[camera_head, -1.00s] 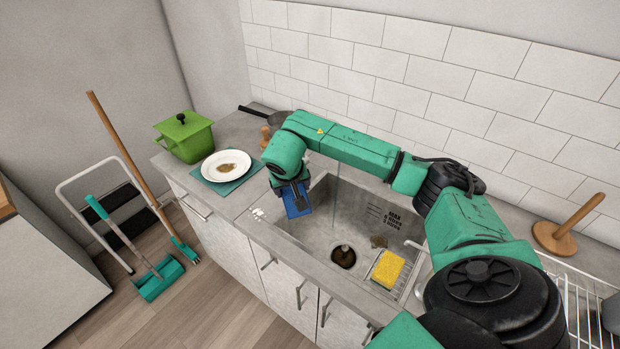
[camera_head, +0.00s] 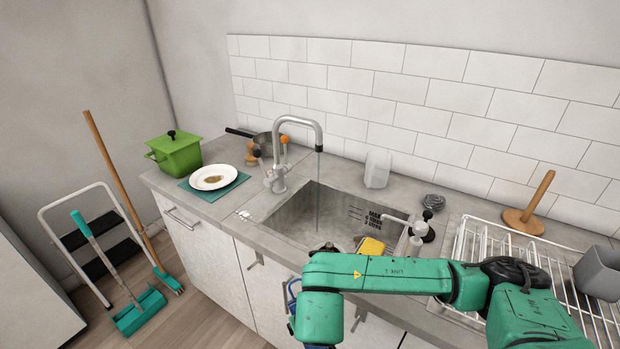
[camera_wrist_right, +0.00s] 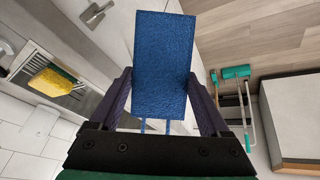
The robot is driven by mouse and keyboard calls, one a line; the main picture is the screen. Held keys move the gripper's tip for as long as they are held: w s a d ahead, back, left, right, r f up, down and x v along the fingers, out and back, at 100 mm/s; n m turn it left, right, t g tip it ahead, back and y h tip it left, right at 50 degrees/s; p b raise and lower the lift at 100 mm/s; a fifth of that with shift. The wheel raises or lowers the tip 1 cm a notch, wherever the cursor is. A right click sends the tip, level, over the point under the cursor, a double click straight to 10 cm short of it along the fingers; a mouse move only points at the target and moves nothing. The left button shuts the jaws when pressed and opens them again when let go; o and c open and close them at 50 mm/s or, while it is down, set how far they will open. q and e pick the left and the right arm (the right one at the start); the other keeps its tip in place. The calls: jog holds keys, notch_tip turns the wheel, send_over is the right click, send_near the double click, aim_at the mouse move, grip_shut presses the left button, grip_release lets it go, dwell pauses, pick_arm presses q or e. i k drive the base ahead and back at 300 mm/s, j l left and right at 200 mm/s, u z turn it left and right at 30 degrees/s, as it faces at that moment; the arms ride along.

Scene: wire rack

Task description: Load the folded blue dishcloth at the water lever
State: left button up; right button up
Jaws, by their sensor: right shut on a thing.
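The folded blue dishcloth (camera_wrist_right: 163,62) is a flat blue rectangle in the right wrist view. My right gripper (camera_wrist_right: 162,88) is shut on it, with a finger at either side. In the head view my right wrist is in front of the sink's front edge, and the gripper and cloth are mostly hidden there. The tap (camera_head: 280,165) stands at the sink's back left corner. My left gripper is not in view.
A yellow sponge (camera_head: 371,246) lies at the sink's right, near a soap pump (camera_head: 420,228). A wire rack (camera_head: 470,245) stands farther right. A plate (camera_head: 214,176) and green pot (camera_head: 176,153) are at the left.

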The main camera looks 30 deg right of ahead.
aim_at(269, 180)
jog(key=i+j+z, duration=0.1)
jog(key=z, duration=0.3)
jog(key=i+j+z, duration=0.2)
jog(key=z, duration=0.25)
jog(key=i+j+z, duration=0.1)
jog(key=z, duration=0.3)
jog(key=j+z, duration=0.6)
jog(key=z, duration=0.25)
jog(key=i, duration=0.05)
